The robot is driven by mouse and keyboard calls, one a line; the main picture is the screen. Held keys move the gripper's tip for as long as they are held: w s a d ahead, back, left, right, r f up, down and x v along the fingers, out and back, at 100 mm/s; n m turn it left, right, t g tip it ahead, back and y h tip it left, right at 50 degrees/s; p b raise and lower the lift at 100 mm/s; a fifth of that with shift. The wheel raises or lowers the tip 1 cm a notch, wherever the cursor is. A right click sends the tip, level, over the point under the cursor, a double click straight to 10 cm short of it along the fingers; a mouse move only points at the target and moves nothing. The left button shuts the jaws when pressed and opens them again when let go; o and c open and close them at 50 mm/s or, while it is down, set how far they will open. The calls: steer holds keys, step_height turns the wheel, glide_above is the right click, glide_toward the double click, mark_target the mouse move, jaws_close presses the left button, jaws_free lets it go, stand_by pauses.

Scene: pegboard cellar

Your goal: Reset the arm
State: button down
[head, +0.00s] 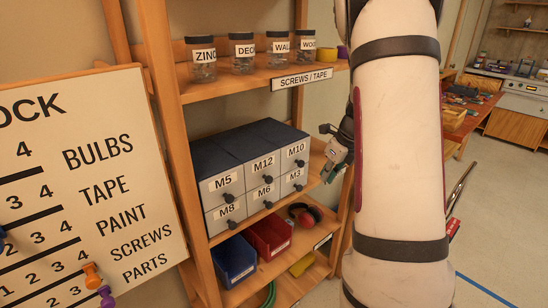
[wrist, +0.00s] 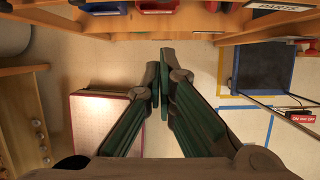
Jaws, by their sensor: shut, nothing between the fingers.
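My gripper (head: 334,158) shows in the head view beside the middle shelf, just right of the M3 and M10 drawers and apart from them. My arm fills the right middle of that view and hides part of the room behind it. In the wrist view my gripper (wrist: 159,84) points down past the shelf toward the floor. Its two fingers are together and hold nothing.
A wooden shelf (head: 186,165) holds a grey drawer unit (head: 244,183), labelled jars (head: 242,53), a blue bin (head: 234,261) and a red bin (head: 268,236). A stock board (head: 110,180) stands left.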

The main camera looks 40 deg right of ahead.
steer(key=s+a+r+n+y, duration=0.1)
steer(key=s+a+r+n, duration=0.1)
steer(key=a+r+n, duration=0.7)
steer(key=s+a+r+n, duration=0.1)
steer(key=a+r+n, duration=0.2)
steer(key=a+n, duration=0.65)
steer(key=s+a+r+n+h, duration=0.1)
steer(key=s+a+r+n, duration=0.2)
steer(key=s+a+n, duration=1.2)
steer(key=shift+s+n+t, duration=0.4)
steer(key=shift+s+n, duration=0.3)
steer(key=shift+n, duration=0.15)
